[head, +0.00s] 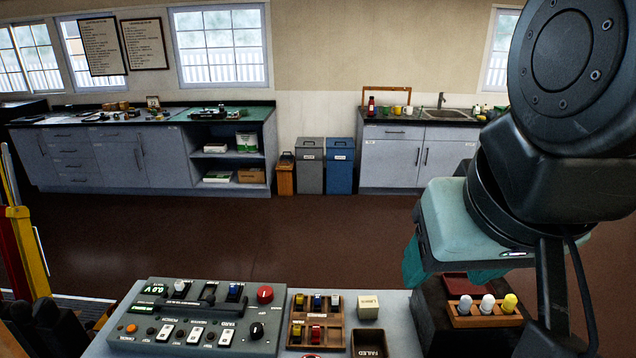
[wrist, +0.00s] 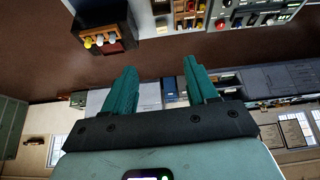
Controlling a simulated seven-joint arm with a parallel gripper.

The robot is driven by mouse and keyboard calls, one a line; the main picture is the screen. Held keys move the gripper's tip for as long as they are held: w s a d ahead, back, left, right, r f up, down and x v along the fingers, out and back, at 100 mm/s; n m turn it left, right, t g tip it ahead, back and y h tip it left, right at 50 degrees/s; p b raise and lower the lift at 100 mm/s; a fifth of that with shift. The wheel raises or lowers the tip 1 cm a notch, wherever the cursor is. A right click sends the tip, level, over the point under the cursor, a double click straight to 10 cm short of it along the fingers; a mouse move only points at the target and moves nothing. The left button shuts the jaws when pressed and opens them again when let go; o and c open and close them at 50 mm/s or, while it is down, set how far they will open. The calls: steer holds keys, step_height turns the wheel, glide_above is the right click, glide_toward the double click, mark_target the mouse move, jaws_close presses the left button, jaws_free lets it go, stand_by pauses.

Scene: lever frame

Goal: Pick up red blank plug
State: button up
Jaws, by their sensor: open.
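The red plug (head: 316,334) sits in the lower row of a small brown tray (head: 296,318) on the bench, beside a yellow one (head: 297,331). Another red piece shows cut off at the bottom edge of the head view. My gripper (head: 443,272) hangs to the right of and above the tray, apart from it. In the wrist view, its two teal fingers (wrist: 159,66) are spread with nothing between them. That view is upside down, and the tray (wrist: 188,22) shows small at its top edge.
A grey control panel (head: 200,318) with switches stands left of the tray. A cream box (head: 368,307) and a dark open bin (head: 369,344) are right of it. A dark stand holds a wooden rack (head: 484,318) with two white knobs and one yellow below my gripper.

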steer(key=shift+w, duration=0.1)
steer(key=shift+c, duration=0.3)
steer(key=m+g+y, duration=0.4)
steer(key=m+g, duration=0.2)
steer(key=m, duration=1.2)
glide_above(316, 327)
steer(key=d, duration=0.3)
step_height(316, 327, down, 36)
steer(key=shift+y, duration=0.3)
steer(key=shift+x, duration=3)
steer(key=shift+w, duration=0.15)
steer(key=shift+c, duration=0.3)
jaws_close()
